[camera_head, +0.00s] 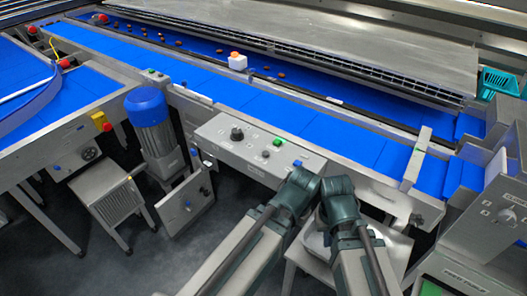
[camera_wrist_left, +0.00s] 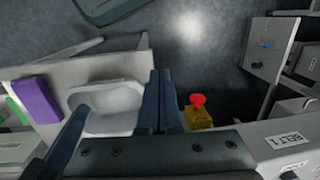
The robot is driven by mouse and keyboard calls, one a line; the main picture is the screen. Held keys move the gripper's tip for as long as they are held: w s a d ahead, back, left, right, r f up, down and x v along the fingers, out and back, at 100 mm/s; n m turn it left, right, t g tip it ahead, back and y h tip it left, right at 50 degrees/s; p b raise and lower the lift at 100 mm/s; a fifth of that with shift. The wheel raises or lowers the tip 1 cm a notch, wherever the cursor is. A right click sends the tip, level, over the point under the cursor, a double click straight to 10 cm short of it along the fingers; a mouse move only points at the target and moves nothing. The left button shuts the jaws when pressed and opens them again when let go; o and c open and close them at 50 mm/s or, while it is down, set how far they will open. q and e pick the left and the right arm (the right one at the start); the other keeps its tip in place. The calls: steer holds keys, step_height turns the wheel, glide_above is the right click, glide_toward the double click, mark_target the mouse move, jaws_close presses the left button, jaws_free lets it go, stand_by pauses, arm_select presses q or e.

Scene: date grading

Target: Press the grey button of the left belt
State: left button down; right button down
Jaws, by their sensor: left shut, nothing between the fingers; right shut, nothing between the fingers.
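The grey control panel (camera_head: 222,146) stands at the near edge of the blue belt, with a black knob (camera_head: 237,134), a green button (camera_head: 277,142) and a blue button (camera_head: 297,163). In the left wrist view a grey box carries a label reading BELT 1 (camera_wrist_left: 287,139). My left gripper (camera_wrist_left: 161,74) is shut and empty; in the head view its arm ends by the panel's right end. My right gripper (camera_head: 337,188) is close beside it, shut and empty; its fingertips are hard to make out.
A red mushroom button on a yellow box (camera_wrist_left: 199,115) shows near my left fingers. A white tray (camera_wrist_left: 112,108) and purple block (camera_wrist_left: 37,100) sit on a table. A blue motor (camera_head: 148,107) stands left of the panel. Several dates (camera_head: 220,52) lie on the rear belt.

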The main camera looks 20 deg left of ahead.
arm_select(q)
steer(key=w+a+r+n+t+y+p, duration=0.1)
steer(key=w+r+n+p, duration=0.1)
steer(key=w+n, duration=0.1)
steer(key=w+a+r+n+t+p, duration=0.1)
steer(key=w+a+r+n+p, duration=0.1)
steer(key=w+r+n, duration=0.1)
steer(key=w+a+r+n+y+p, duration=0.1)
steer(key=w+a+r+n+p, duration=0.1)
steer(key=w, duration=0.4)
steer(key=shift+a+r+n+t+y+p, duration=0.2)
steer(key=shift+r+n, duration=0.15)
steer(key=shift+n, duration=0.35)
steer(key=shift+a+r+n+t+y+p, duration=0.1)
steer(key=shift+r+n+t+p, duration=0.2)
steer(key=shift+n, duration=0.4)
step_height(320, 180, up, 11)
steer(key=n+t+y+p, duration=0.3)
steer(key=n+p, duration=0.2)
steer(key=n, duration=0.7)
glide_above(268, 154)
steer(key=shift+f, duration=0.15)
steer(key=shift+f, duration=0.1)
step_height(268, 154, down, 9)
steer(key=b, duration=0.8)
steer(key=shift+b, duration=0.35)
steer(key=shift+f, duration=0.25)
